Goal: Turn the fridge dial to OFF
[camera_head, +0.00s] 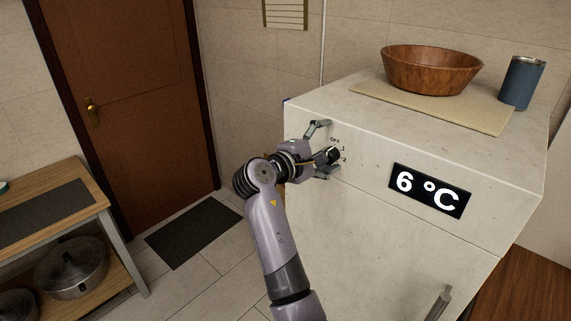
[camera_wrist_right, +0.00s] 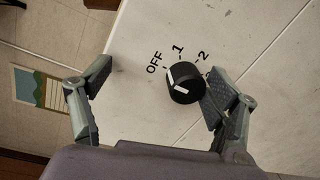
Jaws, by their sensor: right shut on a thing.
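The black fridge dial (camera_head: 334,155) is on the front of the pale fridge (camera_head: 350,215). In the right wrist view the dial (camera_wrist_right: 186,84) has OFF, 1 and 2 marks around it, and its white pointer line faces the OFF side. In the right wrist view one finger of my right gripper (camera_wrist_right: 160,97) is against the dial's right side; a gap shows to the other finger. That finger hides any marks further right. My left gripper is out of view.
The fridge display (camera_head: 429,190) reads 6 °C. A bench (camera_head: 85,182) with pots stands at left. A dark mat (camera_head: 195,233) lies before the brown door (camera_head: 125,85).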

